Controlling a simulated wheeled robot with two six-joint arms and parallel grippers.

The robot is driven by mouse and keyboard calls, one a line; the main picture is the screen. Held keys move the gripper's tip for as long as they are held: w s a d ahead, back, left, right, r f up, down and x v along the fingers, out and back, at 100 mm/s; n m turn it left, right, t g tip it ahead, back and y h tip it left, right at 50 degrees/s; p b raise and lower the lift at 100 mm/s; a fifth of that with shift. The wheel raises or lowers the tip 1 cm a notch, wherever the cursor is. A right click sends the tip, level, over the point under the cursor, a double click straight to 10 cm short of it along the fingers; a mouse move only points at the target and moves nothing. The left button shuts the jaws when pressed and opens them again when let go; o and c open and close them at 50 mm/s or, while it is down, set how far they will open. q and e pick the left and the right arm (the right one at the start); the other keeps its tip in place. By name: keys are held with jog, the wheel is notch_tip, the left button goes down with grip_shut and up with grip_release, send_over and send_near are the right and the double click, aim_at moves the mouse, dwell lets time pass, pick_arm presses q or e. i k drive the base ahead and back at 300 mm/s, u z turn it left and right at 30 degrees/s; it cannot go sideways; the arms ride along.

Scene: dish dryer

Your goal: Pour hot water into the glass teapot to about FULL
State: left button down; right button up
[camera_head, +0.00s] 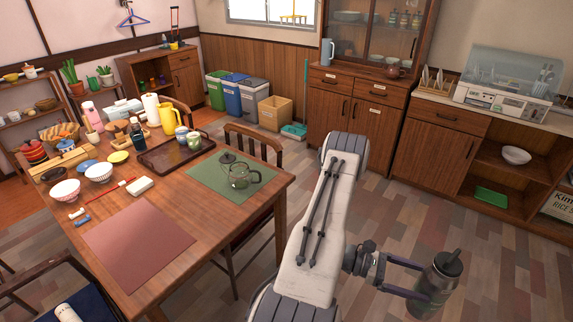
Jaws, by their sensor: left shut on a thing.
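The glass teapot (243,176) stands on a green placemat (215,182) at the right end of the wooden table. It looks clear; I cannot tell whether it holds water. A dark round lid (227,158) is just behind it. My left gripper (428,281) is at the lower right, beyond the table and well apart from the teapot. It is shut on a dark green flask (435,288) with a black lid, which looks roughly upright. My right gripper is not in view.
The wooden table (215,230) also bears a brown tray (175,152), a yellow jug (169,118), bowls and a reddish placemat (138,245). A chair (252,145) stands behind the teapot. Cabinets (440,140) line the back right. Floor is open around the flask.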

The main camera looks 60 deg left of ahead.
aim_at(240, 177)
jog(key=u, duration=0.05)
jog(key=i, duration=2.75)
jog(key=u, duration=3.3)
jog(key=i, duration=0.5)
jog(key=z, duration=0.1)
